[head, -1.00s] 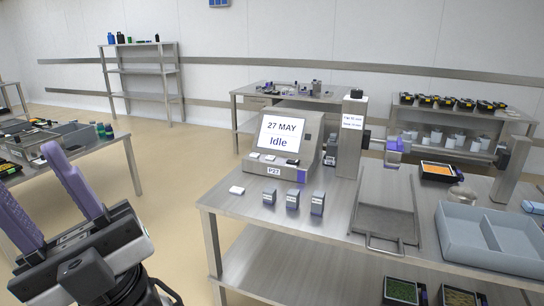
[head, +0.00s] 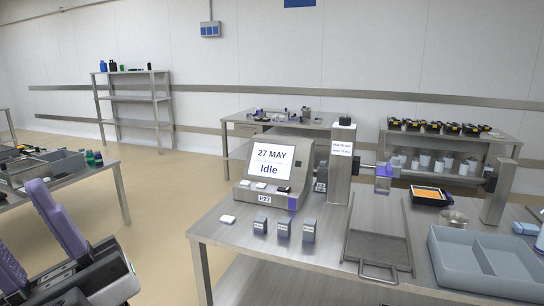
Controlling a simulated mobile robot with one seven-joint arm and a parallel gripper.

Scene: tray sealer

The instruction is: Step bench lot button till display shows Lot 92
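The display (head: 270,163) on a grey console reads "27 MAY" and "Idle"; no lot number shows on it. A row of small buttons (head: 271,188) sits on the console's sloped front, some white and one dark, above a "P27" label. Their markings are too small to read. My gripper (head: 55,222) is at the lower left, with two purple fingers spread apart and nothing between them. It is well to the left of the console and touches nothing.
The console stands on a steel bench (head: 215,228). Several small grey blocks (head: 283,229) and a white piece (head: 227,219) lie in front of it. To the right are a framed plate (head: 377,247), a blue-grey divided tray (head: 440,262) and an orange-filled black tray (head: 428,194).

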